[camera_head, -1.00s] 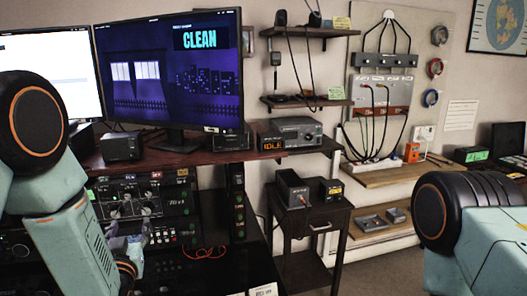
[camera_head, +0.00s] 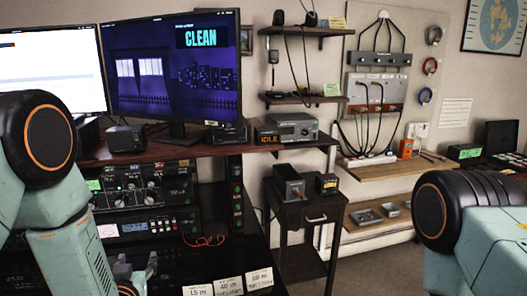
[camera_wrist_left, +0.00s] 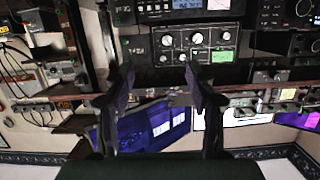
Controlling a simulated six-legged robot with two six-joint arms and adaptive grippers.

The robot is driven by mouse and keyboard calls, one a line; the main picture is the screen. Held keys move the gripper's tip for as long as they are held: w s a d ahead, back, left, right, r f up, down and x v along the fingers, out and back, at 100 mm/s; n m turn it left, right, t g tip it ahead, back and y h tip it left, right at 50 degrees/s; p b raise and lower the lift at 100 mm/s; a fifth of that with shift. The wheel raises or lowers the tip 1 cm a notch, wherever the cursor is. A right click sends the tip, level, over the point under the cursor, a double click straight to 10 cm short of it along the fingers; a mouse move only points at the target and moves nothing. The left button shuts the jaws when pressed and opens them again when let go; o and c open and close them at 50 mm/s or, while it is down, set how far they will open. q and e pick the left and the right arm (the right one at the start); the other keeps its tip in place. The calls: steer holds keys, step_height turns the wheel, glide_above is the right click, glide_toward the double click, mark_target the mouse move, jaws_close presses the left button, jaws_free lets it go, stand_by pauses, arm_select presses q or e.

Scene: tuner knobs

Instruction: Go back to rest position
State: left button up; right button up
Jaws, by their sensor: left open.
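My left gripper (camera_head: 135,268) is low at the left of the head view, below the front of the tuner panel. In the left wrist view its two fingers (camera_wrist_left: 160,88) are spread apart with nothing between them.
Three cards (camera_head: 229,285) stand on the dark desk at the front. A monitor reading CLEAN (camera_head: 175,70) and a box reading IDLE (camera_head: 290,129) stand on the shelf above. A small side table (camera_head: 310,215) is to the right. Open floor shows beyond it.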

arm_select(q)
steer(key=s+d+f+m+g+h, duration=0.15)
steer(key=s+f+g, duration=0.25)
steer(key=s+f, duration=0.4)
steer(key=s+d+f+n+g+h, duration=0.1)
steer(key=s+d+f+g, duration=0.15)
steer(key=s+f, duration=0.45)
steer(key=s+d+f+m+g+h, duration=0.1)
steer(key=s+f+g, duration=0.25)
steer(key=s, duration=0.75)
steer(key=s+d+f+g, duration=0.2)
steer(key=s+g, duration=0.2)
steer(key=s, duration=0.7)
step_height(320, 180, down, 10)
steer(key=b, duration=1)
steer(key=shift+s+a+g, duration=0.25)
steer(key=shift+g, duration=0.15)
steer(key=shift+s+r, duration=0.15)
steer(key=shift+s, duration=0.05)
